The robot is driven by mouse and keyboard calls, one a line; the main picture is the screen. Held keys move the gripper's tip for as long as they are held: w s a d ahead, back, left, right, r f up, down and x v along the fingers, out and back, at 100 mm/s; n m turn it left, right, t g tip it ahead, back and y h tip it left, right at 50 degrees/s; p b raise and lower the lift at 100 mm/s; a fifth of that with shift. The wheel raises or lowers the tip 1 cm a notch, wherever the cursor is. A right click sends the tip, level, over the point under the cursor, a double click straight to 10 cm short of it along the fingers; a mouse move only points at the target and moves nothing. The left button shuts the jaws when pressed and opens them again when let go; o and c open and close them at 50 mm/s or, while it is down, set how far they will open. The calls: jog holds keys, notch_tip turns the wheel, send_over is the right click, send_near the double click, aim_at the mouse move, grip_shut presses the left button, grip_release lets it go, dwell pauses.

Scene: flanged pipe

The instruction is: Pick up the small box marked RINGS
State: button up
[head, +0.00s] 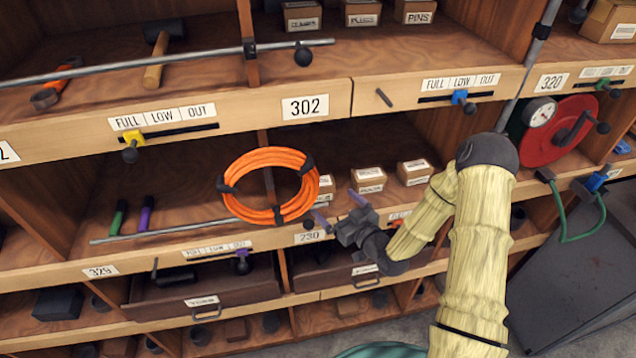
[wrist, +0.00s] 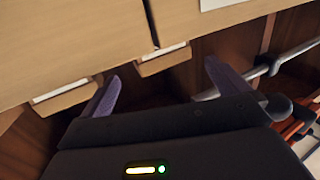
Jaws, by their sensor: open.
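Small brown cardboard boxes with white labels stand in the middle bay in the head view: a left box (head: 326,184) partly behind the orange hose, a middle box (head: 369,180) and a right box (head: 414,172). Their labels are too small to read, so I cannot tell which one is marked RINGS. My gripper (head: 340,208) is open and empty, in front of the left and middle boxes, with its purple fingers apart. In the wrist view the open fingers (wrist: 162,72) point toward two labelled boxes, one (wrist: 62,97) at left and one (wrist: 163,60) between the fingertips.
An orange hose coil (head: 228,188) hangs just left of my gripper. A grey rod (head: 160,233) runs along the shelf front. Other small boxes, including one marked PINS (head: 415,11), stand on the upper shelf. A red reel (head: 558,135) is at right.

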aim_at(325, 194)
jog(key=shift+x, duration=0.9)
jog(key=shift+w+a+r+p, duration=0.1)
jog(key=shift+w+a+p, duration=0.35)
jog(key=shift+p, duration=0.4)
jog(key=x, duration=0.1)
jog(key=p+x, duration=0.2)
jog(key=x, duration=0.1)
jog(key=shift+w+d+f, duration=0.1)
jog(key=shift+f, duration=0.15)
jog(key=shift+c, duration=0.2)
jog(key=c, duration=1)
jog(key=shift+o, duration=0.2)
jog(key=shift+b, duration=0.7)
